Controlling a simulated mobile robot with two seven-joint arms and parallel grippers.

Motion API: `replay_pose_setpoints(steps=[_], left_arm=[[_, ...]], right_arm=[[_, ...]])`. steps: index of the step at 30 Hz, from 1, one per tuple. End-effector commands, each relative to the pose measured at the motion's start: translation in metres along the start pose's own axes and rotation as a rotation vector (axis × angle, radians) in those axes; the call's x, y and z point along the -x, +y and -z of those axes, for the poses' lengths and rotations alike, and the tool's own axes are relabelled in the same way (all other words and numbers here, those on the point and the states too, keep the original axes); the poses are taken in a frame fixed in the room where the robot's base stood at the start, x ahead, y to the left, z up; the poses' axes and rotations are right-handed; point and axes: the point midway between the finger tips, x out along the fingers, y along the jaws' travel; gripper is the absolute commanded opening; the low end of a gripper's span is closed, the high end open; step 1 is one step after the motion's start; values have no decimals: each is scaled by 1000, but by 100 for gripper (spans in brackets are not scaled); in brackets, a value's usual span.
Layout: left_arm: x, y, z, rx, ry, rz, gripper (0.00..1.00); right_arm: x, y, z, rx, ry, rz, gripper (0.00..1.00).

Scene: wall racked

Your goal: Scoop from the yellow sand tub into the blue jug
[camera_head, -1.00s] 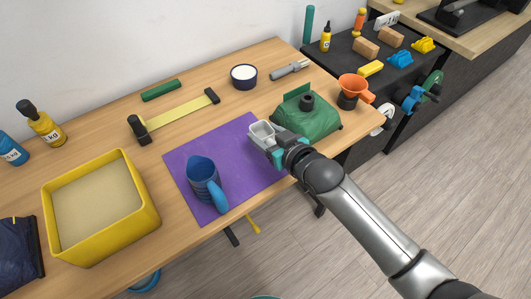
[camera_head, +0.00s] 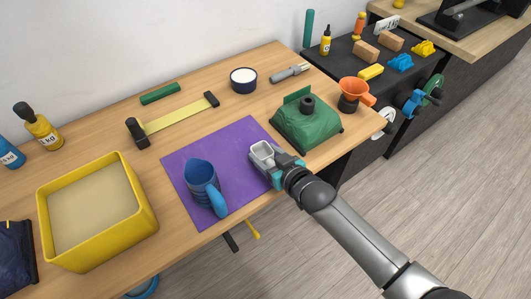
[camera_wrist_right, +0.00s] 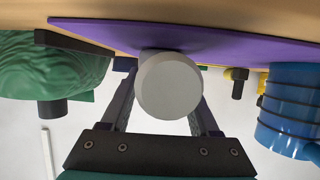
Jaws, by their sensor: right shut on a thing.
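The yellow tub (camera_head: 62,232) holds pale sand and stands at the left of the table. The blue jug (camera_head: 200,178) stands upright on the purple mat (camera_head: 235,140), its handle toward the front. My right gripper (camera_head: 277,172) is over the mat's right part, right of the jug. It is shut on a grey-white scoop (camera_head: 263,152), whose bowl points away from my arm and looks empty. In the right wrist view the round end of the scoop's handle (camera_wrist_right: 168,86) sits between the fingers, and the jug (camera_wrist_right: 290,105) is at the right. My left gripper is not in view.
An orange funnel (camera_head: 354,90), a dark bowl (camera_head: 243,80) and a yellow strip with black ends (camera_head: 172,119) lie farther around. Bare table lies between tub and mat.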

Motion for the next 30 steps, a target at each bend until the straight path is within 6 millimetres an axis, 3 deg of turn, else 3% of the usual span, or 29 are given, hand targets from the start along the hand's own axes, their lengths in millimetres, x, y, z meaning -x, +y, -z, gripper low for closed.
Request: replay_pose_setpoints(steps=[1, 2, 9, 21, 30], left_arm=[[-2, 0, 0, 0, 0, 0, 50], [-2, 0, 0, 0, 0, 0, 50], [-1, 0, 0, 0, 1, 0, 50], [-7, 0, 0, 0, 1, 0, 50], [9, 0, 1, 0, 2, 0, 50]], right_arm=[[-1, 0, -2, 0, 0, 0, 6], [-1, 0, -2, 0, 0, 0, 64], [-1, 0, -1, 0, 0, 0, 91], [-1, 0, -2, 0, 2, 1, 92], [44, -3, 6, -2, 0, 0, 92]])
